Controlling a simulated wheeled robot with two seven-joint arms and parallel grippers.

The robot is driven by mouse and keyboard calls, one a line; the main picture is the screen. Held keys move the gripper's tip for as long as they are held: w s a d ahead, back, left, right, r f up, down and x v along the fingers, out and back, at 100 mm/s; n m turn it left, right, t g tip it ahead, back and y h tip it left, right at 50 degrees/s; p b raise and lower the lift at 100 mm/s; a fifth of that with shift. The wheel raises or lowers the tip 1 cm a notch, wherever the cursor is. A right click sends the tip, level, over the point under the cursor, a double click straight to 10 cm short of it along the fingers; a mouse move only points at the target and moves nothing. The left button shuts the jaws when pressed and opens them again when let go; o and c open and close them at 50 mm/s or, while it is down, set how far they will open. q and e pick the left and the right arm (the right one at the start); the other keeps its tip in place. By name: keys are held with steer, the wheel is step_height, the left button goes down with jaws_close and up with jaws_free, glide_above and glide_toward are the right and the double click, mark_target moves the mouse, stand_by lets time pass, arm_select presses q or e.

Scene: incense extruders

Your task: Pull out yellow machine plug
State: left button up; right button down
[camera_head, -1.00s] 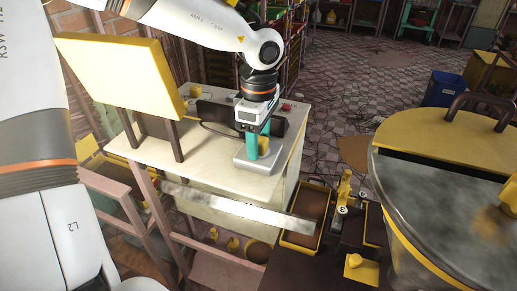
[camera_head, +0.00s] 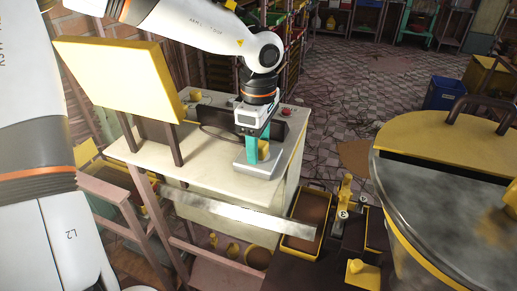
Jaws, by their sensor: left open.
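A yellow plug (camera_head: 263,150) stands on a grey metal plate (camera_head: 258,167) on top of the cream machine cabinet (camera_head: 195,160). My left gripper (camera_head: 258,152) points down over the plate, its teal fingers open. One finger is beside the plug and partly hides it; I cannot tell whether they touch. My right gripper is not in the picture.
A large yellow panel (camera_head: 120,80) on dark legs stands at the cabinet's left. A red button (camera_head: 286,112) and a dark box are at its back. A big metal drum (camera_head: 445,215) with a yellow lid is at the right. A long metal strip (camera_head: 235,213) crosses the front.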

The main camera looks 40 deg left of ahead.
mark_target(259, 143)
arm_select(q)
steer(key=shift+b, duration=0.3)
stand_by(0.5)
jaws_close()
steer(key=shift+r, duration=0.15)
steer(key=shift+r+p, duration=1.6)
steer(key=shift+r, duration=1.3)
